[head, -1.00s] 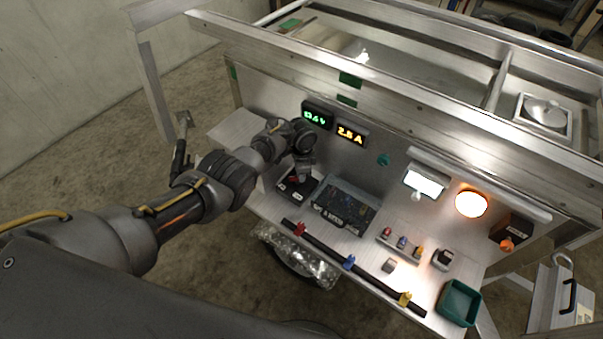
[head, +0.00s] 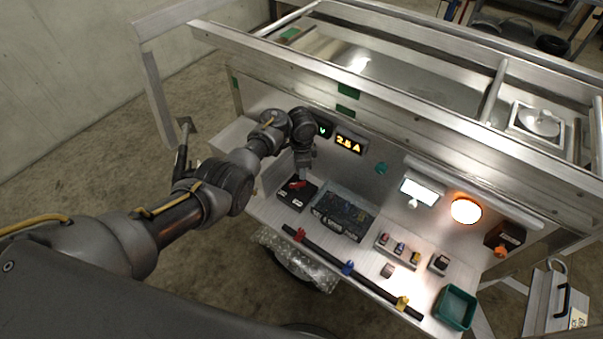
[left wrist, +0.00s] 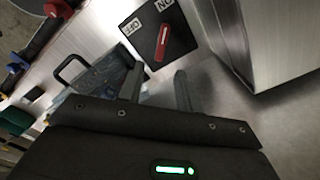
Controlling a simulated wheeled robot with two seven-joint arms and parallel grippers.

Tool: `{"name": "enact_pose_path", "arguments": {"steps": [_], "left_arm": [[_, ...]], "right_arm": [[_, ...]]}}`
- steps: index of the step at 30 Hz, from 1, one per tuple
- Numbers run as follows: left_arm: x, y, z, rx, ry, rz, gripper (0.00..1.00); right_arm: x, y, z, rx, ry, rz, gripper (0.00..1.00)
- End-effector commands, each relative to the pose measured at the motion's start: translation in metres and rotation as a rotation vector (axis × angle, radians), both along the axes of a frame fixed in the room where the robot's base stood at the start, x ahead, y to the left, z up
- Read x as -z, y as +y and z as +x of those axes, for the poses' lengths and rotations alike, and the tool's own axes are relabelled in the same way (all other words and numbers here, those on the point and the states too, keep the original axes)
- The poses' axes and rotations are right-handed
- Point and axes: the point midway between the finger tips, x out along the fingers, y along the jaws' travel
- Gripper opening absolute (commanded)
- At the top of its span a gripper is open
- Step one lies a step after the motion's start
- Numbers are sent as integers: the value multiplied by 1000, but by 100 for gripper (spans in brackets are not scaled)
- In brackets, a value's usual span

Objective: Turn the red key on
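The red key (head: 297,184) sits on a black switch box (head: 289,199) at the left end of the trailer's bench. My left gripper (head: 302,174) is over the box, close to the key. In the left wrist view its two fingers (left wrist: 157,88) are apart with nothing between them, short of the key. My right gripper is not in view.
A dark clear-lidded case (head: 342,213) stands right of the switch box. An amber readout (head: 348,144) is on the back panel beside my wrist. A lit orange lamp (head: 465,210), a green tray (head: 456,307) and a black bar (head: 325,262) with coloured clamps are further right and in front.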

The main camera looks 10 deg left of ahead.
Motion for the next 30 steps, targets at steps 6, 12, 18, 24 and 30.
{"name": "enact_pose_path", "arguments": {"steps": [6,12,18,24,30], "left_arm": [[-30,0,0,1,0,0,35],[-36,0,0,1,0,1,35],[-36,0,0,1,0,1,35],[-36,0,0,1,0,1,35],[-18,7,-12,-54,-12,3,35]], "right_arm": [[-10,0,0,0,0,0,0],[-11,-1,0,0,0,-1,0],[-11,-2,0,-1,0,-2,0],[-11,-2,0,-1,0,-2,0],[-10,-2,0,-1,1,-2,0]]}}
